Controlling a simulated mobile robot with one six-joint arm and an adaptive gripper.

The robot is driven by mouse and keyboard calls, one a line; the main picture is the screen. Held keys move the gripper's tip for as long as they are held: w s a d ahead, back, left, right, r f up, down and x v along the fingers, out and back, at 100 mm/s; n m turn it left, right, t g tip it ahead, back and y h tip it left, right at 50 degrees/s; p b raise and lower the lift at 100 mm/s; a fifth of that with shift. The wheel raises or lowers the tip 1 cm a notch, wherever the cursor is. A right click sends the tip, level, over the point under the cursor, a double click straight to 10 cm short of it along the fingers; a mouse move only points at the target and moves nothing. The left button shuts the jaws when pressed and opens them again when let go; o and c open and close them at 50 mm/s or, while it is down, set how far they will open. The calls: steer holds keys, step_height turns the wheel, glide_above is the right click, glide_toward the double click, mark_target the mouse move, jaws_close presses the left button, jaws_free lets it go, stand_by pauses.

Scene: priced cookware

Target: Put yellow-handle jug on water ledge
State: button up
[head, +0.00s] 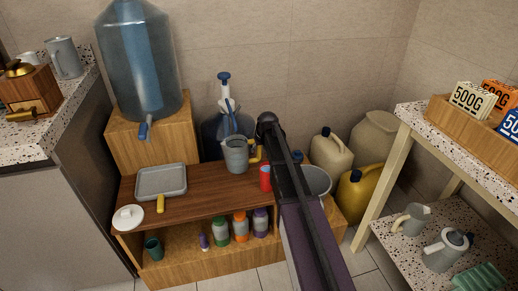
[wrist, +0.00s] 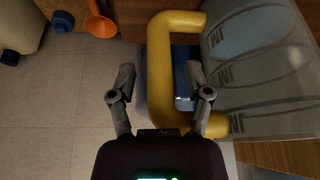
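The grey jug (head: 236,157) with a yellow handle (head: 255,152) stands upright on the dark wooden ledge (head: 205,178), near its back right. In the wrist view the handle (wrist: 160,75) is a large yellow loop, with the translucent grey jug body (wrist: 262,70) at right. My gripper (wrist: 160,70) is open. Its two fingers lie on either side of the handle's long bar, with a gap visible on both sides. In the head view my arm hides the gripper's fingers.
A red can (head: 265,178) stands right of the jug. A grey tray (head: 161,181) and a white lid (head: 128,217) occupy the ledge's left. A large blue water bottle (head: 138,65) with a tap sits on a wooden box (head: 150,135).

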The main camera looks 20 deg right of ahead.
steer(key=shift+r, duration=0.1)
stand_by(0.3)
steer(key=p+v, duration=1.1)
steer(key=v, duration=0.1)
stand_by(0.6)
stand_by(0.5)
steer(key=s+a+g, duration=0.2)
steer(key=s+a, duration=0.2)
steer(key=s, duration=0.9)
steer(key=s+a+f+m+g, duration=0.1)
steer(key=s+a+g, duration=0.1)
steer(key=s, duration=1.1)
steer(key=shift+s+a+f+m+g+h, duration=0.2)
steer(key=shift+s+a+m+g+h, duration=0.15)
steer(key=shift+a, duration=0.5)
